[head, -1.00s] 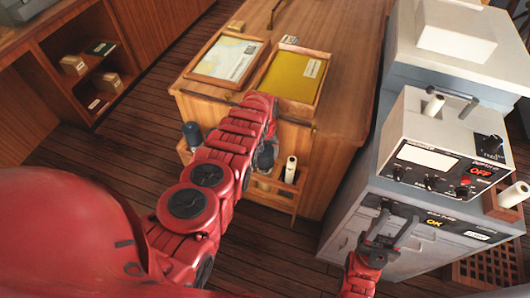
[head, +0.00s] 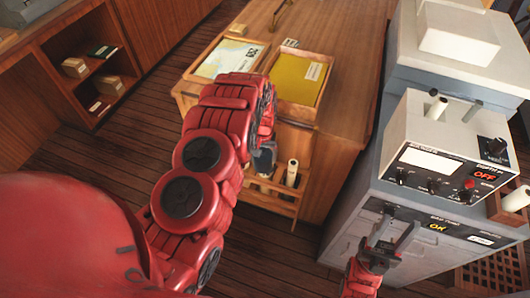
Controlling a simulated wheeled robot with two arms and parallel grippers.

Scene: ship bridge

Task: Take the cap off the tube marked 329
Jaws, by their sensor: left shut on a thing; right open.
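My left gripper (head: 263,160) hangs at the front of the wooden chart table, just above a low wooden rack (head: 268,203). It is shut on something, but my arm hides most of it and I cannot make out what. A pale upright tube (head: 292,172) stands in the rack, just right of that gripper. I can read no number 329 on any tube. My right gripper (head: 392,232) is open and empty in front of the grey console.
Two framed trays, one with a chart (head: 226,57) and one yellow (head: 298,80), lie on the chart table (head: 345,70). A control box (head: 448,150) with an OFF display stands on the console (head: 345,235). White rolls lie on the box (head: 436,108) and at far right (head: 516,199).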

